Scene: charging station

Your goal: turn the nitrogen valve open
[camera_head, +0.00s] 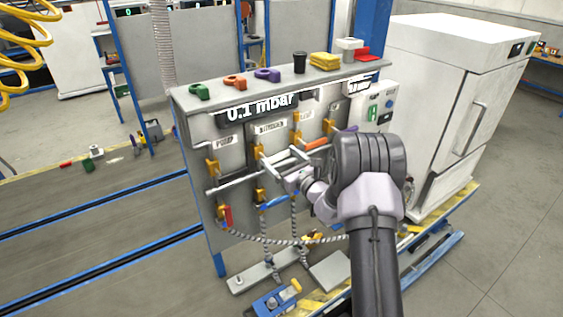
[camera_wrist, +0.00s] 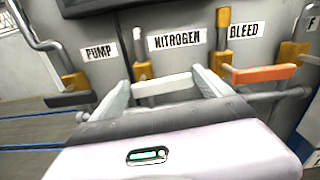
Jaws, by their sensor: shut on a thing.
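The nitrogen valve has a white lever (camera_wrist: 165,85) and a yellow body (camera_wrist: 142,72) on a vertical pipe, below the NITROGEN label (camera_wrist: 178,39). In the wrist view the lever lies nearly level, across the pipe. My gripper (camera_wrist: 163,88) has one finger at each end of the lever and is shut on it. In the head view my gripper (camera_head: 287,160) reaches the panel front from the right. The NITROGEN label (camera_head: 270,127) shows above it, and my gripper partly hides the valve there.
The pump valve's black lever (camera_wrist: 68,99) is left and the bleed valve's orange lever (camera_wrist: 264,73) is close on the right. A horizontal grey rail (camera_head: 228,184) crosses the panel. Hoses (camera_head: 270,240) hang below. A white cabinet (camera_head: 445,110) stands right.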

